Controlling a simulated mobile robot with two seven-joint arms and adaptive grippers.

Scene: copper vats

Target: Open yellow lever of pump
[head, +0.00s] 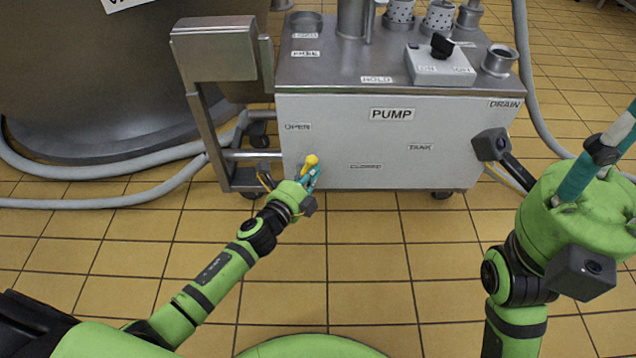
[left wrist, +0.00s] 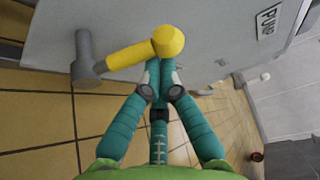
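The pump (head: 400,140) is a grey steel box on wheels with a white front. Its yellow lever (head: 311,160) is low on the front's left side, below the OPEN label (head: 298,126) and left of the CLOSED label (head: 366,166). In the left wrist view, the yellow lever (left wrist: 130,57) runs from a grey pivot (left wrist: 85,62) to a round knob (left wrist: 168,42). My left gripper (left wrist: 160,66) has its teal fingertips together right at the knob; contact is unclear. It also shows in the head view (head: 309,177). My right gripper (head: 598,160) is away at the right, its fingers partly cut off.
A control box with a black knob (head: 442,46) and steel pipe fittings stand on the pump's top. A steel bracket (head: 215,60) is at its left. Grey hoses (head: 100,203) lie on the tiled floor near a large vat (head: 80,80). The floor in front is clear.

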